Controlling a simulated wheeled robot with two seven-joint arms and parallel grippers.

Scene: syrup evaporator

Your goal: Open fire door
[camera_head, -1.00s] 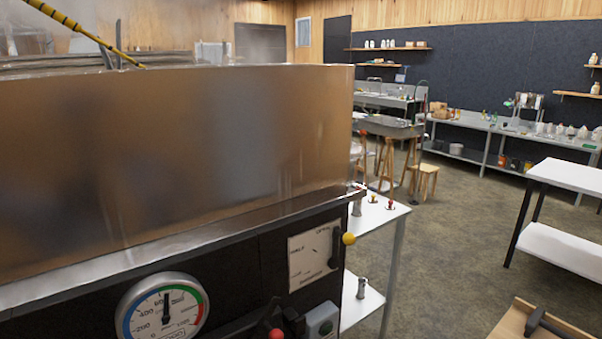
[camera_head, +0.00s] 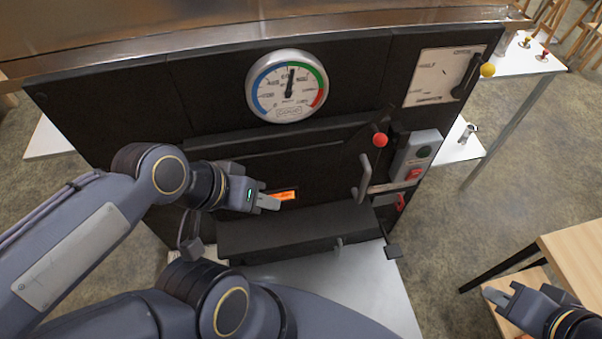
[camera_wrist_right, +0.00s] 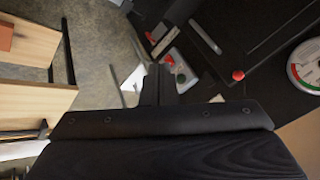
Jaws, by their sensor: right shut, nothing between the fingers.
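The fire door (camera_head: 325,160) is a dark panel below the round gauge on the black firebox front. It appears shut. A small orange glowing slot (camera_head: 288,195) shows in it. A grey upright handle (camera_head: 363,178) stands at its right side, beside a flat metal bar (camera_head: 392,187). My left gripper (camera_head: 275,203) is in front of the door, just left of the slot and apart from the handle. Its finger gap is unclear. My right gripper (camera_head: 490,295) is at the lower right, away from the door, shut and empty. It also shows in the right wrist view (camera_wrist_right: 159,70).
A red ball knob (camera_head: 380,140) and a push-button box (camera_head: 416,156) sit near the handle. A dark ledge (camera_head: 290,232) juts out below the door. A yellow-knobbed lever (camera_head: 487,70) is at the upper right. A wooden table (camera_head: 578,250) stands near my right gripper.

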